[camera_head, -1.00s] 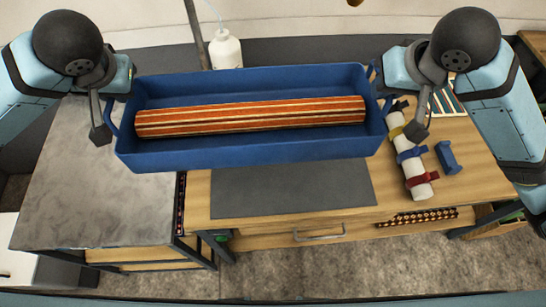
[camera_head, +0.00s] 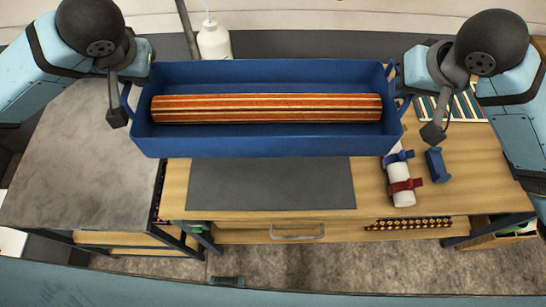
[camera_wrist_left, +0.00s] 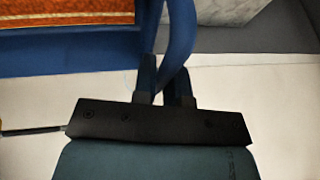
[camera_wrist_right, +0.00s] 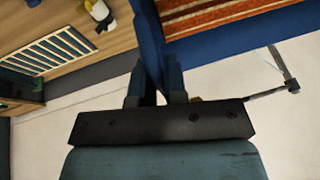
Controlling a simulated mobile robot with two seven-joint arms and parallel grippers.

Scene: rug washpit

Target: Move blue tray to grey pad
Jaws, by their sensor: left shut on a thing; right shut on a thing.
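The blue tray (camera_head: 270,146) is held in the air between my two arms, roughly level, and hides the back of the workbench. A rolled orange rug with cream and dark stripes (camera_head: 266,108) lies lengthwise in it. My left gripper (camera_wrist_left: 165,85) is shut on the tray's left handle (camera_wrist_left: 180,35). My right gripper (camera_wrist_right: 155,85) is shut on the handle at the tray's right end; the tray wall (camera_wrist_right: 150,40) shows beside it. The grey pad (camera_head: 271,185) lies flat on the wooden bench below the tray's front side, with its back part hidden.
A white roll with coloured straps (camera_head: 402,178) and a blue block (camera_head: 436,164) lie on the bench right of the pad. A striped piece (camera_head: 450,108) lies behind them. A white bottle (camera_head: 214,42) stands behind the tray. A grey-topped table (camera_head: 85,165) adjoins at left.

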